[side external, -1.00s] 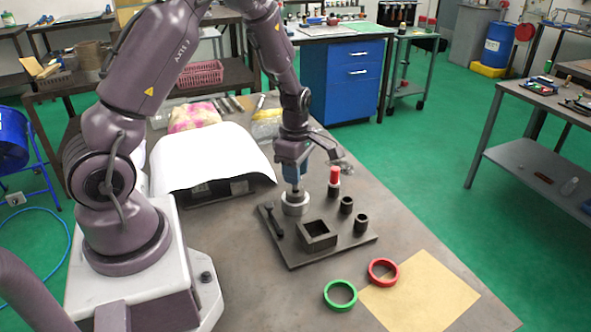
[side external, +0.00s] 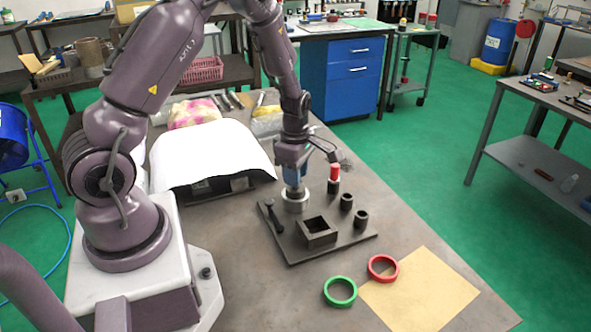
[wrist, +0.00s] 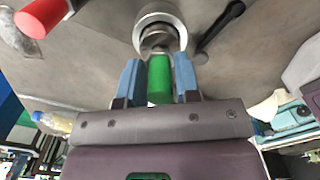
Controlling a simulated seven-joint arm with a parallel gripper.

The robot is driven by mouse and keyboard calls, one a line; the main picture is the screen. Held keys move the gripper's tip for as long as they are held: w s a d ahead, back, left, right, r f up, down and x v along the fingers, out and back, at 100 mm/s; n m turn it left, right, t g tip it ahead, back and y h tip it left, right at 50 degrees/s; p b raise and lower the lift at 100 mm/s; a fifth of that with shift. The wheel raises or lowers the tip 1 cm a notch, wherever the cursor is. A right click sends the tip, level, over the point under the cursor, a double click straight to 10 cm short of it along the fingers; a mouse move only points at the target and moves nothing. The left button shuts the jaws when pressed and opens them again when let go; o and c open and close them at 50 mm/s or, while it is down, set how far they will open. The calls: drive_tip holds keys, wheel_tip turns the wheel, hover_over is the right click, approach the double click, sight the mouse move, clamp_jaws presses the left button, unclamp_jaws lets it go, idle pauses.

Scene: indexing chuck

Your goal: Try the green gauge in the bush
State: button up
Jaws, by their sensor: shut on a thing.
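My gripper (wrist: 160,85) is shut on the green gauge (wrist: 159,82), held between its two blue fingers. The gauge's metal end points at the round metal bush (wrist: 143,27) and overlaps its opening in the wrist view. I cannot tell how deep it sits, if it is inside. In the side view my gripper (side external: 294,178) is directly over the bush (side external: 295,203), and the green gauge is hidden there by the fingers. The red gauge (side external: 335,171) stands upright to the right of the bush. Its red handle also shows in the wrist view (wrist: 42,16).
The dark plate (side external: 288,246) carries a square open box (side external: 318,233), two small dark cups (side external: 347,202) (side external: 361,219) and a black handled tool (side external: 272,217). Green (side external: 340,292) and red (side external: 383,268) rings lie in front, near a tan sheet (side external: 425,290).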

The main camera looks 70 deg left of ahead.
drive_tip(key=shift+f, duration=0.8)
drive_tip(key=shift+r, duration=0.15)
idle(0.7)
drive_tip(key=shift+r, duration=3.4)
clamp_jaws()
